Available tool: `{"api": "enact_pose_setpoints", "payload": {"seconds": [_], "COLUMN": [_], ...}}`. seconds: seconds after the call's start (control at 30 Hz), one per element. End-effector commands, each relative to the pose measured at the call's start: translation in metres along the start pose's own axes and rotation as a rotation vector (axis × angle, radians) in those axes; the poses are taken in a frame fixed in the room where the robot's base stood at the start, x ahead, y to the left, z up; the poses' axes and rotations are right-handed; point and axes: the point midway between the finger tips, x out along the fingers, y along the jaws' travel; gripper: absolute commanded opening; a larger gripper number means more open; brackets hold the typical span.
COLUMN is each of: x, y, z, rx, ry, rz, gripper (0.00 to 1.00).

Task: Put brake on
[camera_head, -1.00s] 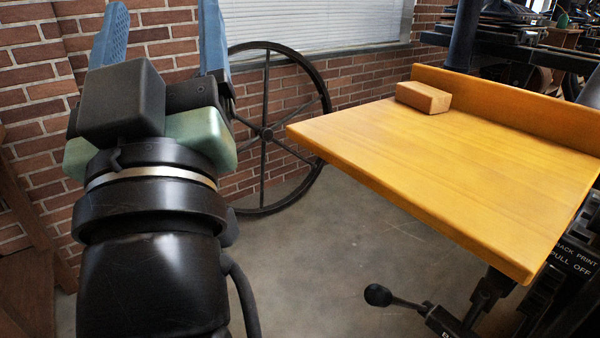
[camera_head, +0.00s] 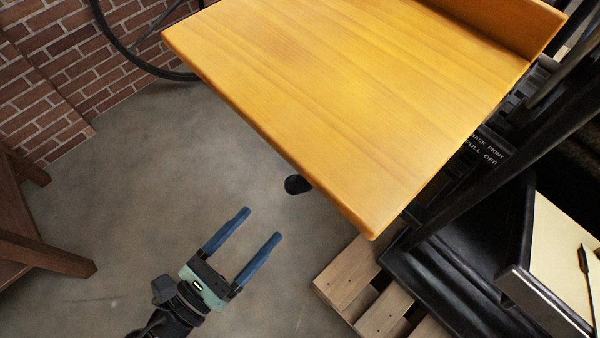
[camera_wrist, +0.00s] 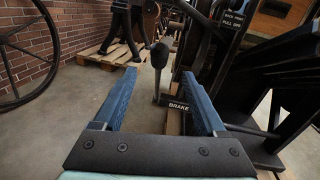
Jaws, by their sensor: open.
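The brake lever has a black knob (camera_wrist: 159,55) on a thin upright rod. In the wrist view the knob shows beyond and between my open fingers, and a black label reading BRAKE (camera_wrist: 178,106) sits by the rod's foot. In the head view only the dark knob (camera_head: 296,185) shows, by the edge of the wooden board; the board hides the rest of the lever. My gripper (camera_head: 261,224) is open and empty. Its blue fingers point up and right toward the knob, with a gap left between. They also show in the wrist view (camera_wrist: 158,78).
The yellow wooden board (camera_head: 330,90) juts out above and beyond the knob. The black press frame (camera_head: 440,260) and a wooden pallet (camera_head: 345,275) stand on the right. A brown wooden stand (camera_head: 40,255) is at the left. Grey floor (camera_head: 150,150) between them is clear.

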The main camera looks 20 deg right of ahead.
Motion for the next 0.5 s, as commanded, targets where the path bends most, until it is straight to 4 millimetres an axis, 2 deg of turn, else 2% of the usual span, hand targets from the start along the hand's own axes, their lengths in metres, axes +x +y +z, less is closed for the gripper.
{"api": "enact_pose_setpoints", "payload": {"seconds": [0.3,0.5], "x": [0.067,0.099], "y": [-0.001,0.0], "z": [-0.003,-0.002], "rx": [0.005,0.006], "ry": [0.001,0.002], "rz": [-0.005,-0.002], "gripper": [0.73,0.73]}}
